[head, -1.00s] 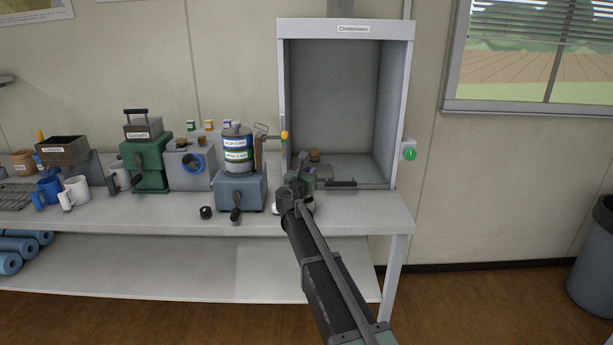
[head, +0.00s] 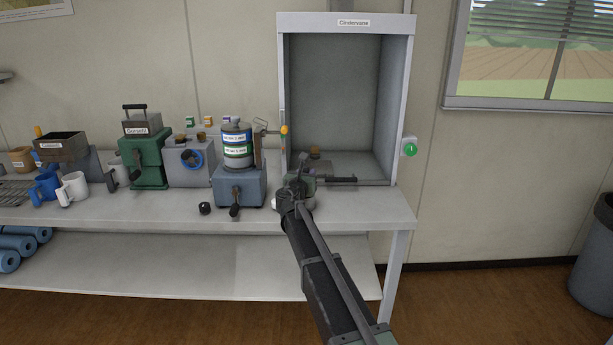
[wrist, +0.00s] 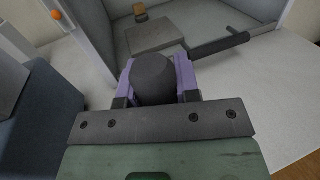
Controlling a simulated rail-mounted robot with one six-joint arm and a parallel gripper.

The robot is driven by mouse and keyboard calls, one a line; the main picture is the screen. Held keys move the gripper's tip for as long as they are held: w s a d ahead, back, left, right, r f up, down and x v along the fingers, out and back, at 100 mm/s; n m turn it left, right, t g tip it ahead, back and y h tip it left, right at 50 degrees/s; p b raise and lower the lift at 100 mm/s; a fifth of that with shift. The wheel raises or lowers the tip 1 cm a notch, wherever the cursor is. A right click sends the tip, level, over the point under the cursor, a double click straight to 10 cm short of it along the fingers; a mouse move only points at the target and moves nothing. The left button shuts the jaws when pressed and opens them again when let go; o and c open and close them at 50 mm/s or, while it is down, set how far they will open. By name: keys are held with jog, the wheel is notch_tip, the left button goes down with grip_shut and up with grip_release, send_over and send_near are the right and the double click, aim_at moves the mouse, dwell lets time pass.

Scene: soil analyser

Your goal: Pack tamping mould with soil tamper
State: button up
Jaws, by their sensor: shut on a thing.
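My gripper (wrist: 154,88) is shut on a dark grey round-topped piece (wrist: 153,75), which looks like the soil tamper's grip; purple finger pads press on its sides. In the head view my gripper (head: 301,180) is over the bench's right end, in front of the open cabinet. A black handle (head: 341,180) sticks out to the right beside it and also shows in the wrist view (wrist: 222,44); it looks like the tamping mould's handle. The mould's body and the tamper's lower end are hidden by my gripper, so I cannot tell whether they touch.
The open grey cabinet (head: 398,100) stands behind, with a flat plate (wrist: 150,36) inside. A blue-grey machine (head: 239,186) with stacked cans (head: 237,150) is close on the left. The bench's right end (head: 385,207) is clear.

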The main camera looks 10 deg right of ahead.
jog(key=shift+f+b, duration=0.4)
jog(key=shift+f, duration=0.1)
jog(key=shift+r+p, duration=1.55)
jog(key=shift+f+b, duration=0.7)
jog(key=shift+f, duration=0.05)
jog(key=shift+f, duration=0.15)
jog(key=shift+r+p, duration=0.75)
jog(key=shift+r, duration=0.2)
notch_tip(320, 180, up, 5)
jog(key=p, duration=0.5)
